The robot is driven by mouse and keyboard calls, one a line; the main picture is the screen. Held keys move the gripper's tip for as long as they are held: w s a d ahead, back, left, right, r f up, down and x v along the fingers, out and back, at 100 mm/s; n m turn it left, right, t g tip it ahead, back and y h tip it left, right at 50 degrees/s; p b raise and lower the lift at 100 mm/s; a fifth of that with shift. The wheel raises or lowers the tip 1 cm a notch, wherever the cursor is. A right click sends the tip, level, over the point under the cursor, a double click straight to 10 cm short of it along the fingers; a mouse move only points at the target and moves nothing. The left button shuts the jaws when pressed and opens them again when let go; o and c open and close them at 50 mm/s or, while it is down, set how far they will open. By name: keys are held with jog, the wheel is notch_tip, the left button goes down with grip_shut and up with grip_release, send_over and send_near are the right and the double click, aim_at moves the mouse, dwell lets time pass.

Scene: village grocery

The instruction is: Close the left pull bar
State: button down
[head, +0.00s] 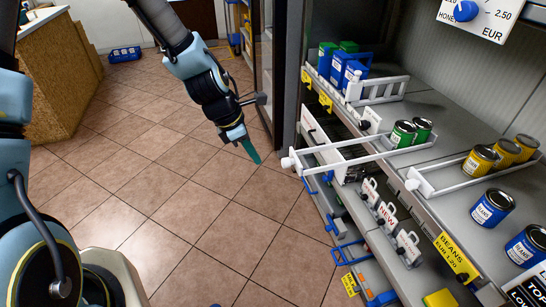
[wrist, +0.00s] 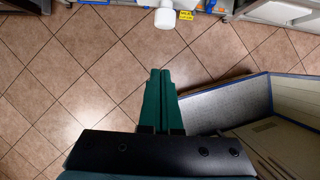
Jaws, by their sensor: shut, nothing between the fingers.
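White pull bars run across the grey shelf in the head view. One pull bar (head: 350,150) sticks well out past the shelf's front edge; its round white end knob (head: 288,162) hangs over the floor, and green cans stand at its rear. A bar farther back (head: 385,88) and one nearer (head: 450,182) stick out less. My gripper (head: 257,161) is shut and empty, its green fingers pointing down, just left of the protruding knob and apart from it. In the wrist view the shut fingers (wrist: 160,72) lie below a white knob (wrist: 165,17), with floor showing between.
Yellow cans (head: 480,160) and blue cans (head: 492,207) stand on the shelf at right. White tags and a yellow price label (head: 457,257) line its front. A dark door frame (head: 286,70) stands behind my gripper. Tiled floor (head: 190,210) is clear at left.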

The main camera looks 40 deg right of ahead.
jog(key=s+d+f+p, duration=0.2)
jog(key=d+f, duration=0.1)
jog(key=d, duration=0.2)
jog(key=shift+f, duration=0.1)
dwell(0.4)
